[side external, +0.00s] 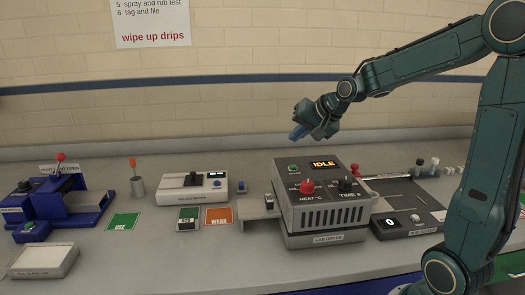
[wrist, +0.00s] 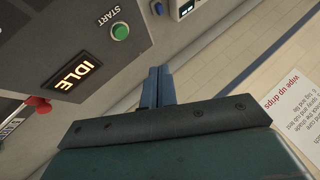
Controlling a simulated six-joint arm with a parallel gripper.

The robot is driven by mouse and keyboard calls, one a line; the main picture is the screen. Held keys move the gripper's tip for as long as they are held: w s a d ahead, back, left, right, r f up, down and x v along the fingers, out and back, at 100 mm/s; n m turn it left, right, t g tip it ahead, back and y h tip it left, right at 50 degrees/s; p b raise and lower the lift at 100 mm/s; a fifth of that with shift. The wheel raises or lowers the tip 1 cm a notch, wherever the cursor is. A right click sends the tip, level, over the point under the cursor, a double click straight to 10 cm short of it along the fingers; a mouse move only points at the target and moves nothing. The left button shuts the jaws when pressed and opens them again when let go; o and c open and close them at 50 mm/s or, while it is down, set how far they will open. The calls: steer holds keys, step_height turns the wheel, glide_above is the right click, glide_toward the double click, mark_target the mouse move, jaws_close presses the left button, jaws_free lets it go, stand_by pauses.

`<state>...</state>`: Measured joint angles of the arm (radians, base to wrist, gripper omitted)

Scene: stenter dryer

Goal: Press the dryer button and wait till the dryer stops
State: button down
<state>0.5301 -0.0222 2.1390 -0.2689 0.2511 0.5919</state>
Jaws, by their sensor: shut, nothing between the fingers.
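The grey lab dryer (side external: 325,215) stands at the middle right of the bench. Its display (side external: 323,164) reads IDLE in orange letters, and the display shows in the wrist view too (wrist: 75,74). The green start button (side external: 293,168) is left of the display; in the wrist view the button (wrist: 120,31) sits beside the word START. My gripper (side external: 299,132) is shut and empty, in the air above and behind the dryer's top. In the wrist view my gripper's blue fingers (wrist: 157,78) are together, right of and below the button, apart from it.
A red knob (side external: 307,187) and a black knob (side external: 346,184) stand on the dryer's panel. A white tester (side external: 192,188) and a blue press (side external: 62,205) are to the left. The air above the bench's left side is clear.

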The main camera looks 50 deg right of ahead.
steer(key=shift+f, duration=2.95)
steer(key=shift+f, duration=0.9)
stand_by(1.1)
steer(key=shift+r, duration=0.9)
steer(key=shift+r, duration=0.1)
steer(key=shift+r, duration=2.45)
steer(key=shift+a, duration=0.1)
